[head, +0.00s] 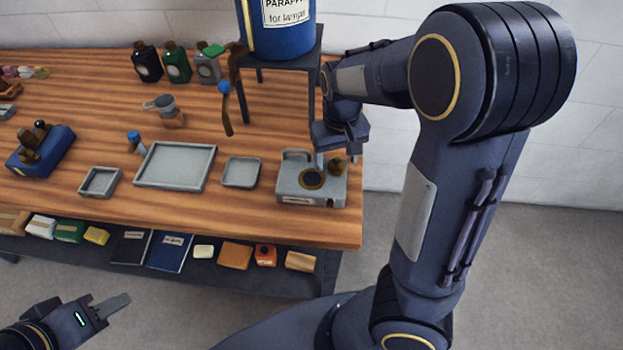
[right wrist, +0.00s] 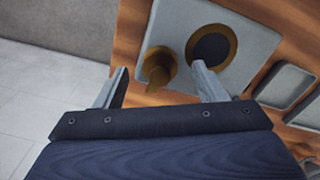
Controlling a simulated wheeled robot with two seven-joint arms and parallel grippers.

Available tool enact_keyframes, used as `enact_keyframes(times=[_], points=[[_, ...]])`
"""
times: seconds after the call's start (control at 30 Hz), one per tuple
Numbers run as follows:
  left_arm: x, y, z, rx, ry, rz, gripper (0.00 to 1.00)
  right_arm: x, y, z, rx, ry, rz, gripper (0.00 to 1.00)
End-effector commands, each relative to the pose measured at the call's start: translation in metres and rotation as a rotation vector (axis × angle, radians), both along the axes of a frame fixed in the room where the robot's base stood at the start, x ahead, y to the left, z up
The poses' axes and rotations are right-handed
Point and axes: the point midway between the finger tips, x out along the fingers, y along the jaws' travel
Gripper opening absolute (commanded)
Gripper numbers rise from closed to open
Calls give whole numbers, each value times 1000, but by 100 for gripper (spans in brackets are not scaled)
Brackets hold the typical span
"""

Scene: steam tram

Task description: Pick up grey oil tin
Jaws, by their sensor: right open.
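The grey oil tin (head: 291,186) is a boxy tin with a handle, a dark round brass-ringed disc and a brass cap, at the table's right front. It also shows in the right wrist view (right wrist: 225,80). My right gripper (head: 336,152) is open over the tin's right end. In the right wrist view, its fingers (right wrist: 160,75) stand apart on either side of the brass cap (right wrist: 157,68), with the disc just beyond the right finger. I cannot tell whether they touch the tin. My left gripper (head: 118,304) is low at the left, away from the table; its jaw opening is unclear.
A blue paraffin drum (head: 277,38) stands on a dark stand (head: 307,74) behind the tin. Grey trays (head: 175,184) lie left of the tin. Several bottles (head: 177,65) stand at the back. A shelf (head: 270,280) below holds books and boxes. The table's right edge is close to the tin.

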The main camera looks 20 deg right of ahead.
Motion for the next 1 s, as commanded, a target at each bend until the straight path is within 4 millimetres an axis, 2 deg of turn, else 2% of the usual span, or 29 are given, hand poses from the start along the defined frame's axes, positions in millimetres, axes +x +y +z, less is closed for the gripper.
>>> enact_keyframes(times=[0.1, 0.33, 0.8, 1.0], points=[[0, 0, -2, 0, 0, 0, 36, 0, 0, -10, 1, 0, 0, 64], [0, 0, -2, 0, 0, 0, 36, 0, 0, -10, 2, -1, 1, 63], [0, 0, -2, 0, 0, 0, 36, 0, 0, -9, 2, -1, 1, 2], [0, 0, -2, 0, 0, 0, 36, 0, 0, -9, 3, -1, 1, 0]])
